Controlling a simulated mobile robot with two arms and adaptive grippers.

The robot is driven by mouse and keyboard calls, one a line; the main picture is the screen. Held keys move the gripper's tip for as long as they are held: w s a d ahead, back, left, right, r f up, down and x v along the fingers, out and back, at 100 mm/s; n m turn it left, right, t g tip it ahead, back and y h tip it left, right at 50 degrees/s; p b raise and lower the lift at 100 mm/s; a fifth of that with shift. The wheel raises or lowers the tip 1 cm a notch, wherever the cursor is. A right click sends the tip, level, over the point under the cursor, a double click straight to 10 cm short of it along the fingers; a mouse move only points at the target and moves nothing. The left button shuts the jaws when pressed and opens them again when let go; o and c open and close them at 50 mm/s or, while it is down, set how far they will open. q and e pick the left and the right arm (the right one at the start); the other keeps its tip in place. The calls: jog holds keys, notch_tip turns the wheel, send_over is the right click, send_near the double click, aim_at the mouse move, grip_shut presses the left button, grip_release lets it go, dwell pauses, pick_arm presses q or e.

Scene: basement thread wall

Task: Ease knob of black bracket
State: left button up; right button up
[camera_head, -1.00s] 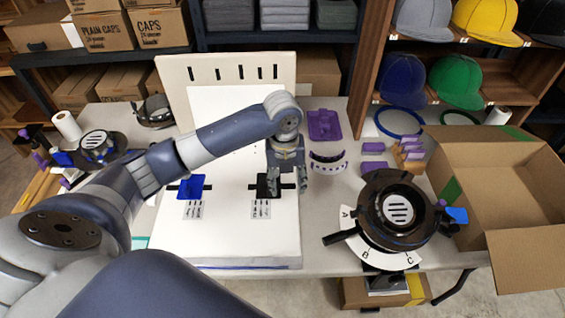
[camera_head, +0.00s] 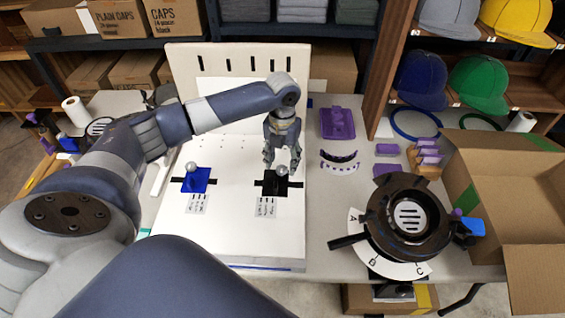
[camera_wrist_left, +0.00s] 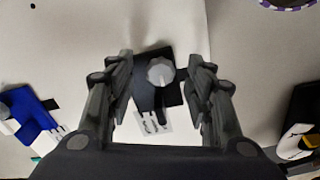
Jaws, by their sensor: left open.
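The black bracket (camera_head: 270,189) lies on the white board, with a printed paper label below it. Its round grey knob (camera_wrist_left: 161,71) shows in the left wrist view, between my fingers and apart from them. In the head view the knob (camera_head: 282,171) is partly covered by the fingers. My left gripper (camera_head: 281,165) points down over the bracket, open and empty. In the left wrist view the open fingers (camera_wrist_left: 160,85) stand on either side of the knob. My right gripper is not in view.
A blue bracket (camera_head: 196,180) with a grey knob lies to the left on the white board (camera_head: 235,235). A black round fixture (camera_head: 409,216) with a lettered dial stands at right, beside an open cardboard box (camera_head: 512,180). Purple parts (camera_head: 338,123) lie behind.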

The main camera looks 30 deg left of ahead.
pick_arm(q)
jog(key=shift+f, duration=0.75)
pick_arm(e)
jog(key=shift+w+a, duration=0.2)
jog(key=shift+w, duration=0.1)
pick_arm(q)
jog(key=c, duration=1.1)
jog(key=shift+o, duration=0.2)
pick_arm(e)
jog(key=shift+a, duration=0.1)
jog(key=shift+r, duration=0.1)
